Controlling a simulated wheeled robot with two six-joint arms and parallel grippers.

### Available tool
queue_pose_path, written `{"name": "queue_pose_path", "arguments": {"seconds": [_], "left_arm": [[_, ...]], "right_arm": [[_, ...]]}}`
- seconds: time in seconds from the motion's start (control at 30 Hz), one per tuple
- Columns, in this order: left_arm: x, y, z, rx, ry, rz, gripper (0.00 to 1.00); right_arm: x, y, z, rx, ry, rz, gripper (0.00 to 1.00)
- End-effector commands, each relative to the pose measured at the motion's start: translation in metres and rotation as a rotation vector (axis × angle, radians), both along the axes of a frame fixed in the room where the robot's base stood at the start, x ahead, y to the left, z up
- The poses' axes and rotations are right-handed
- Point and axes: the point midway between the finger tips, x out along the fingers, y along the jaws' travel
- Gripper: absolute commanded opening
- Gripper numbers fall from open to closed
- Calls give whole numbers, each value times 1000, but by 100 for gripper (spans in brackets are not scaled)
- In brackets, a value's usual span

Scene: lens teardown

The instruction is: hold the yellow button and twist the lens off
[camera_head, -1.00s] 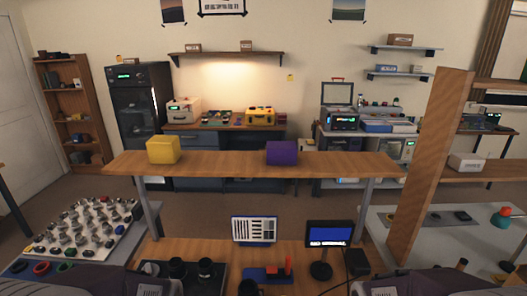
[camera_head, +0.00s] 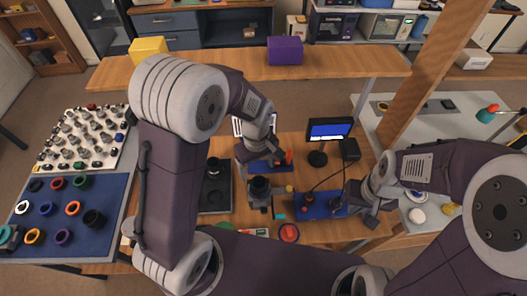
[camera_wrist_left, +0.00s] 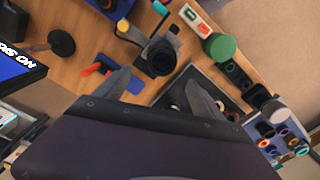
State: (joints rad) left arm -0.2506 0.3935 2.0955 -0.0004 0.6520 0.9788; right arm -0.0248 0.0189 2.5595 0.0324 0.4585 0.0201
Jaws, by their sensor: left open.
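The black lens (camera_head: 259,186) stands upright in a dark holder on the wooden table, and it also shows in the left wrist view (camera_wrist_left: 158,58). A small yellow piece (camera_head: 290,188), probably the button, sits beside it; it appears in the left wrist view (camera_wrist_left: 124,26) at the end of a bar next to the lens. My left gripper (camera_head: 260,158) is open and empty, behind the lens in the head view. In the left wrist view its fingers (camera_wrist_left: 157,80) are spread, with the lens beyond them. My right gripper (camera_head: 360,207) is at the blue pad on the right; its jaw opening is unclear.
A small monitor (camera_head: 329,130) stands behind the right gripper. A black tray (camera_head: 215,202) lies left of the lens. A blue mat (camera_head: 60,235) with several colored rings is at far left. A shelf (camera_head: 225,66) with yellow and purple boxes crosses the back.

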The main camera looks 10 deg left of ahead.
Motion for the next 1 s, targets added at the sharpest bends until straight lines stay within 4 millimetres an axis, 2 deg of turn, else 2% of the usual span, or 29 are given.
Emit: {"name": "queue_pose_path", "arguments": {"seconds": [0.13,0.23,0.5,0.7,1.0], "left_arm": [[-1,-2,0,0,1,-9,79],[-2,-2,-8,1,5,-9,79],[-3,-2,-60,1,8,-9,79],[-2,-2,-85,0,3,-9,79],[-2,-2,-91,-1,1,-9,79]], "right_arm": [[0,0,1,0,1,0,0],[0,0,2,0,1,0,0],[0,0,8,0,1,0,0],[0,0,10,0,1,0,0],[0,0,10,0,1,0,0]]}}
